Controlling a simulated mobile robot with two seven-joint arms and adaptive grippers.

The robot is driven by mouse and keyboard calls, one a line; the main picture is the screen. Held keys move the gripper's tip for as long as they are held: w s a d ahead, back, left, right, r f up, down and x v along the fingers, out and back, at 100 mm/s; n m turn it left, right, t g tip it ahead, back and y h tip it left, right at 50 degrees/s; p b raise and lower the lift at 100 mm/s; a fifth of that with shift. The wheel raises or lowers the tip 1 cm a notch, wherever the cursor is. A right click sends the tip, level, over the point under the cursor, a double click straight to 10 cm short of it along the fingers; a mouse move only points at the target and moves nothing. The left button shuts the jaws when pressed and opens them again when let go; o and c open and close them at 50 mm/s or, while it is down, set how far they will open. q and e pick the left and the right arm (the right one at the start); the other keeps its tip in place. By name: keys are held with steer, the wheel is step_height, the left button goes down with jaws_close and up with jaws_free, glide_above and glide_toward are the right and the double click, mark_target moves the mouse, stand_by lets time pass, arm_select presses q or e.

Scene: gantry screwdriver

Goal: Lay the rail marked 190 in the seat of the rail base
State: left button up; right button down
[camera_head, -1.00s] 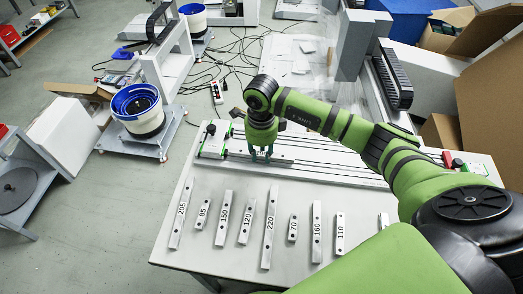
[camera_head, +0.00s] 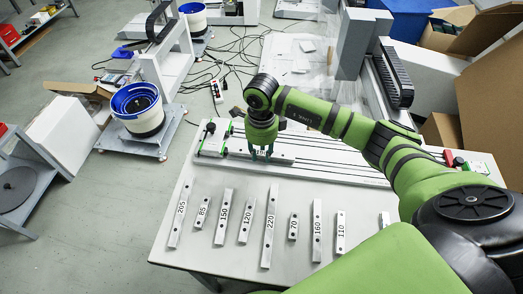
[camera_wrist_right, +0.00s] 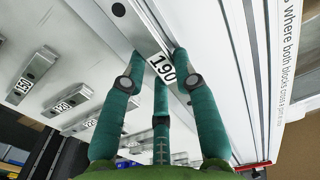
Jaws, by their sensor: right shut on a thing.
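My right gripper (camera_head: 262,155) is shut on the rail marked 190 (camera_wrist_right: 145,38), with its teal fingers on both sides of the label. In the head view the rail (camera_head: 283,159) lies along the left part of the rail base (camera_head: 345,174), in line with its long grooves. I cannot tell whether the rail rests fully in the seat or sits slightly above it. The fingers hide part of the rail. A green-edged block (camera_head: 212,139) stands at the left end of the base. My left gripper is not in view.
Several marked rails lie in a row in front of the base, among them 220 (camera_head: 269,228), 205 (camera_head: 180,213) and 160 (camera_head: 317,230). The white table (camera_head: 215,258) has free room at its front edge. Red and green pieces (camera_head: 452,160) are at the base's right end.

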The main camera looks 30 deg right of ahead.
steer(key=shift+f, duration=0.25)
steer(key=c, duration=0.9)
jaws_free()
step_height(320, 180, up, 12)
steer(key=shift+r, duration=0.1)
step_height(320, 180, up, 7)
steer(key=p, duration=0.4)
glide_above(262, 155)
steer(key=shift+w, duration=0.1)
